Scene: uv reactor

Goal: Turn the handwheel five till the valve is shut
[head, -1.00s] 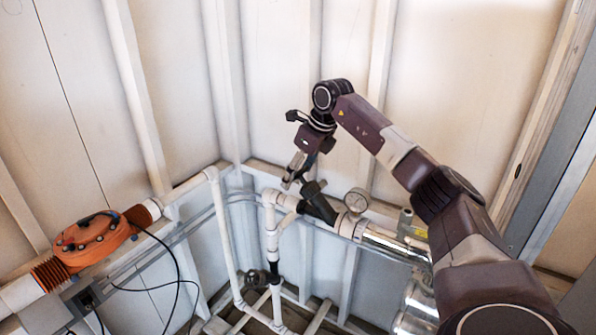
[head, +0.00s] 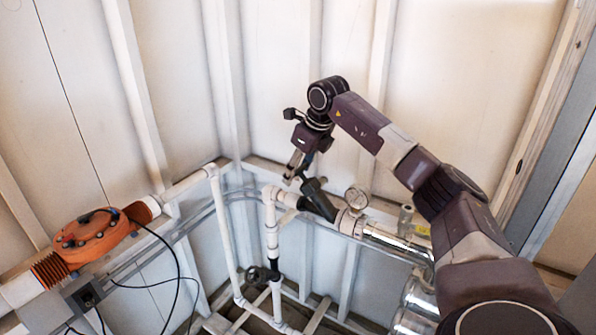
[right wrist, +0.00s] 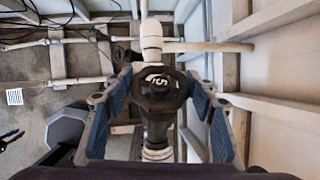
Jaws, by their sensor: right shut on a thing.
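In the head view my right gripper (head: 294,178) points down at the dark valve body (head: 318,200) on the pipe run in the corner. There the wheel itself is mostly hidden by the fingers. How far the valve is closed cannot be told. My left gripper is not in view.
A pressure gauge (head: 356,198) stands close right of the valve. White pipes (head: 222,225) run along the corner walls. A second dark valve (head: 264,275) sits lower down. An orange unit (head: 92,240) with black cables is at the left. Open space lies above the pipes.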

